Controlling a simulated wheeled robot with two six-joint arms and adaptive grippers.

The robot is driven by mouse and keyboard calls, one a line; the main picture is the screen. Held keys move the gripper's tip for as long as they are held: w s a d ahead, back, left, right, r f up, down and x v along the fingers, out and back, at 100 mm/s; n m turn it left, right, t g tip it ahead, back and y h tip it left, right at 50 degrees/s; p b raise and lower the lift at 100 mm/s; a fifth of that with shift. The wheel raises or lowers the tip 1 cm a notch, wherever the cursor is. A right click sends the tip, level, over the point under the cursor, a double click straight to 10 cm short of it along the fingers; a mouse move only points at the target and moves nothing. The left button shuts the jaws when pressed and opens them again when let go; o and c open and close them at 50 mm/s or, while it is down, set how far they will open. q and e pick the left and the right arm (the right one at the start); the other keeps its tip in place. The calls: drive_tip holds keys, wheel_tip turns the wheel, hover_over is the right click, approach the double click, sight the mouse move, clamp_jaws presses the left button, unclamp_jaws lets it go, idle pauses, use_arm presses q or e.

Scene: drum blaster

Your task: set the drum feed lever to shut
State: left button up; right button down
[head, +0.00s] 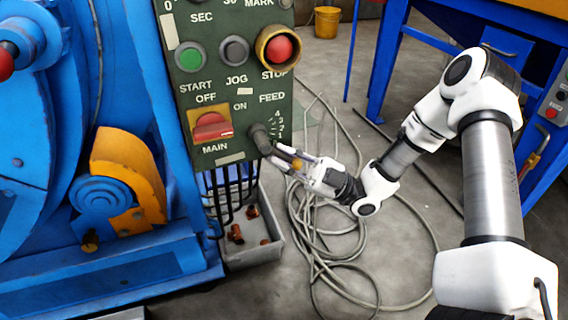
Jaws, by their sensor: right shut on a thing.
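The green control panel (230,70) stands upright left of centre. The feed lever (262,140) is at its lower right corner, under the FEED label and beside a short number scale. It is a dark lever that points down and to the right, out from the panel. My right gripper (288,157) comes in from the right and is shut on the outer end of the lever. An orange part shows between its fingers; they hide much of the lever's end. Which scale mark the lever stands at is too small to tell. My left gripper is out of view.
A grey bin (268,254) with rusty pieces stands below. Cables (330,262) lie on the floor. The blue machine (120,45) fills the left.

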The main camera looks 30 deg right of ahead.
drive_tip(key=c, duration=1.2)
unclamp_jaws()
drive_tip(key=v, duration=1.2)
drive_tip(key=shift+f, duration=0.1)
